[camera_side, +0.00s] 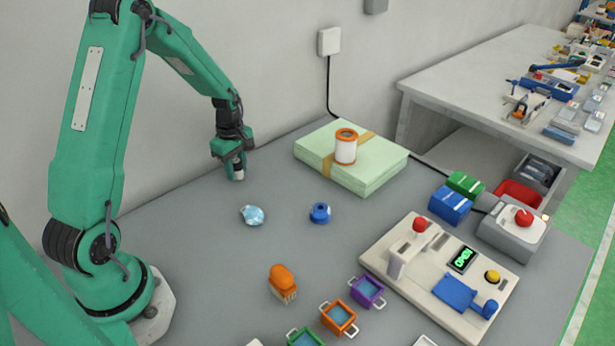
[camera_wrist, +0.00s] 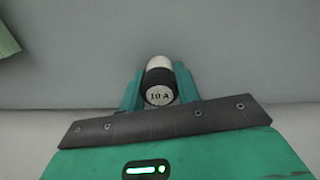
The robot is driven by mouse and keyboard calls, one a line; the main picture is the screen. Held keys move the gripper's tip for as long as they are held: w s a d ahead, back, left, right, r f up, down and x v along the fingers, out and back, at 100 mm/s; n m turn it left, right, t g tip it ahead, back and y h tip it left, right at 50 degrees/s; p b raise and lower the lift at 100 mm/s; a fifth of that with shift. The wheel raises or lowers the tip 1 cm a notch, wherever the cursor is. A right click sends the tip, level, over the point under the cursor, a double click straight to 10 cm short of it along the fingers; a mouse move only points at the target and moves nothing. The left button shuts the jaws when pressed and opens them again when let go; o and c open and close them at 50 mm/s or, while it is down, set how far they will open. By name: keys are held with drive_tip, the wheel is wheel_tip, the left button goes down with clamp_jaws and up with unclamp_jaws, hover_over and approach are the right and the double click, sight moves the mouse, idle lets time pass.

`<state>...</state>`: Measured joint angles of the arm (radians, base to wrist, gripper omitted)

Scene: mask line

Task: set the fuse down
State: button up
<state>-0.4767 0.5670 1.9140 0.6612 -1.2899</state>
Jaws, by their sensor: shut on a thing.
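The fuse (camera_wrist: 159,82) is a small cylinder with a black end marked "10 A" and a pale metal part beyond it. It sits between the two green fingers of my gripper (camera_wrist: 160,92) in the wrist view. In the side view my gripper (camera_side: 235,168) points down near the back wall, left of the green stack, and is shut on the fuse. The lower end of the fuse (camera_side: 238,175) is close to the grey table; I cannot tell whether it touches.
A crumpled light-blue object (camera_side: 252,215) and a blue roll (camera_side: 320,213) lie in front of my gripper. A pale green stack (camera_side: 375,178) bears an orange-and-white spool (camera_side: 346,147). A cream control panel (camera_side: 400,235) stands at right. Table around the fuse is clear.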

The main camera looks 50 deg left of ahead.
sight(236, 161)
drive_tip(key=shift+f, duration=0.2)
drive_tip(key=o, duration=1)
drive_tip(key=shift+c, duration=0.2)
drive_tip(key=shift+r, duration=0.15)
wheel_tip(236, 161, up, 12)
idle(0.6)
drive_tip(key=s+d+r+m+t, duration=0.3)
drive_tip(key=s+d+r+m, duration=0.3)
drive_tip(key=d+r+m, duration=0.5)
drive_tip(key=s+d+r+m+t, duration=0.1)
drive_tip(key=s+d+m+t, duration=0.1)
drive_tip(key=s+d+m, duration=0.7)
drive_tip(key=shift+s+t, duration=0.3)
drive_tip(key=shift+s, duration=0.5)
